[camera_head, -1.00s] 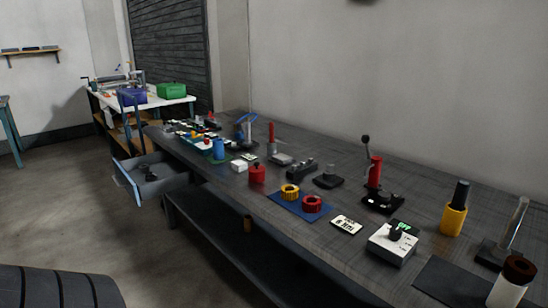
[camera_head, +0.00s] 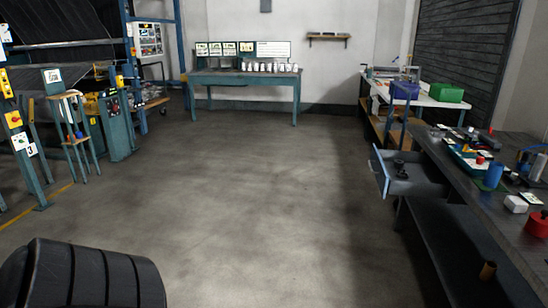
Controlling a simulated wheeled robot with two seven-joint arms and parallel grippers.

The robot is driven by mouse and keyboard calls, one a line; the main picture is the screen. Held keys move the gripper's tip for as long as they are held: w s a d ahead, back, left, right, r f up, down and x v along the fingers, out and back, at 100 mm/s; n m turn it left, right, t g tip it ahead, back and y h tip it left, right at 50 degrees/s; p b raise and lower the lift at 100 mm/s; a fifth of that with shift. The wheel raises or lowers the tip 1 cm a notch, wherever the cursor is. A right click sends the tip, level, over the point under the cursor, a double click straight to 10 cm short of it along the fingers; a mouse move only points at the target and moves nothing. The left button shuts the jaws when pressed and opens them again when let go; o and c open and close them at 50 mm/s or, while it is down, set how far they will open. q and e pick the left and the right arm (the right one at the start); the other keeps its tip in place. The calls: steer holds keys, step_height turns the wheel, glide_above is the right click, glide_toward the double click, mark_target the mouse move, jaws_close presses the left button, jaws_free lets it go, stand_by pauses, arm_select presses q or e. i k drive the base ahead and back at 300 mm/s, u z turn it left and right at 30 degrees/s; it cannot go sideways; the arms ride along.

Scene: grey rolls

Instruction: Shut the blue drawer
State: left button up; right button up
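The blue drawer (camera_head: 381,173) stands pulled out from the left side of the dark workbench on the right. Its front panel is light blue, and its grey inside shows with a small dark object (camera_head: 400,168) in it. Neither of my grippers shows in the head view, and nothing touches the drawer.
The workbench top (camera_head: 478,176) carries a blue cylinder (camera_head: 494,175), a white box (camera_head: 515,204) and a red container (camera_head: 537,223). A black ribbed roll (camera_head: 85,275) is at the lower left. A teal table (camera_head: 245,78) stands at the back. The middle floor is clear.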

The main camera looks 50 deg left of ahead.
mark_target(425, 179)
steer(key=u, duration=1.2)
steer(key=i, duration=0.3)
steer(key=u, duration=0.75)
steer(key=i, duration=2.2)
steer(key=z, duration=1.05)
steer(key=i, duration=1.2)
steer(key=z, duration=1.2)
